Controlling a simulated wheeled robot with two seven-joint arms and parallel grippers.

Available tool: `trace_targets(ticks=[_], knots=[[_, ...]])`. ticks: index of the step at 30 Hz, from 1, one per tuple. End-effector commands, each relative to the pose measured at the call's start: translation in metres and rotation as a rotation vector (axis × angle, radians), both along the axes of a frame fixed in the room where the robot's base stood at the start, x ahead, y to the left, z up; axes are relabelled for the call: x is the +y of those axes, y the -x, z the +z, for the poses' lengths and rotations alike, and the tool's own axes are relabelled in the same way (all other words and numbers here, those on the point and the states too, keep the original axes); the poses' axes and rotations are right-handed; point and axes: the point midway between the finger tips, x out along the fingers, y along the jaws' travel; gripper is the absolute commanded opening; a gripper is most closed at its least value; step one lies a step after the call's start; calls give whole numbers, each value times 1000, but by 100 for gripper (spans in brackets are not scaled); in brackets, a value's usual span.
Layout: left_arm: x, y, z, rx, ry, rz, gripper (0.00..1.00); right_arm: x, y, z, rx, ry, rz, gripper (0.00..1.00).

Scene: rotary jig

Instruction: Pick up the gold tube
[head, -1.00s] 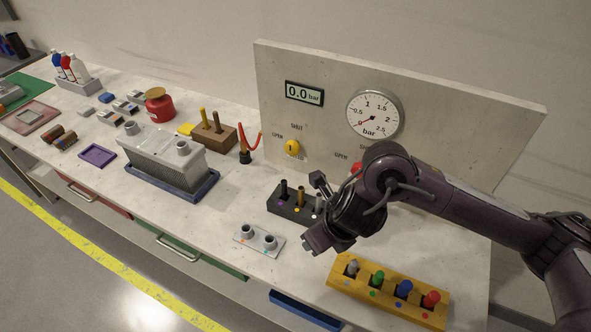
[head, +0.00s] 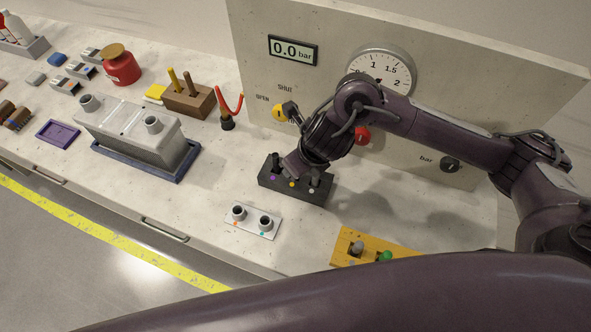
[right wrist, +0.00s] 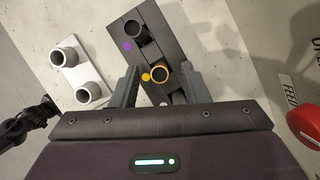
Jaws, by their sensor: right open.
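The gold tube (right wrist: 160,73) stands upright in a black block (right wrist: 181,98), beside a yellow dot, in the right wrist view. Only its ring-shaped top shows. A dark tube (right wrist: 138,32) stands in the same block by a purple dot. My right gripper (right wrist: 160,82) is open and empty, with one finger on each side of the gold tube; I cannot tell whether they touch it. In the head view my right gripper (head: 289,138) is over the block (head: 309,195) and hides the gold tube. My left gripper is not seen.
A grey holder with two sockets (head: 253,221) lies in front of the block. A yellow rack (head: 345,252) is at the front right, partly covered by my arm. The gauge panel (head: 330,70) stands close behind, with a yellow knob (head: 279,112) and a red knob (head: 361,136).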

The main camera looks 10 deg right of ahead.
Motion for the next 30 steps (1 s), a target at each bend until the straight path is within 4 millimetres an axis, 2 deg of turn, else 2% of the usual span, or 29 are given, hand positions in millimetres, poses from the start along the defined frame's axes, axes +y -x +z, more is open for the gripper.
trace_targets(ticks=[2, 6, 15, 24, 30], knots=[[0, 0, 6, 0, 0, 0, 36, 3, -3, -11, 6, 0, -3, 41], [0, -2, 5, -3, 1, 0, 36, 6, -9, -28, 3, 0, -1, 41], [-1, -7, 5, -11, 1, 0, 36, 7, -11, -32, 0, 0, 0, 40], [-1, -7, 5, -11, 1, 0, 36, 7, -11, -32, 0, -1, 0, 1], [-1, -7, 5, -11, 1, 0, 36, 7, -11, -31, 1, -1, -1, 0]])
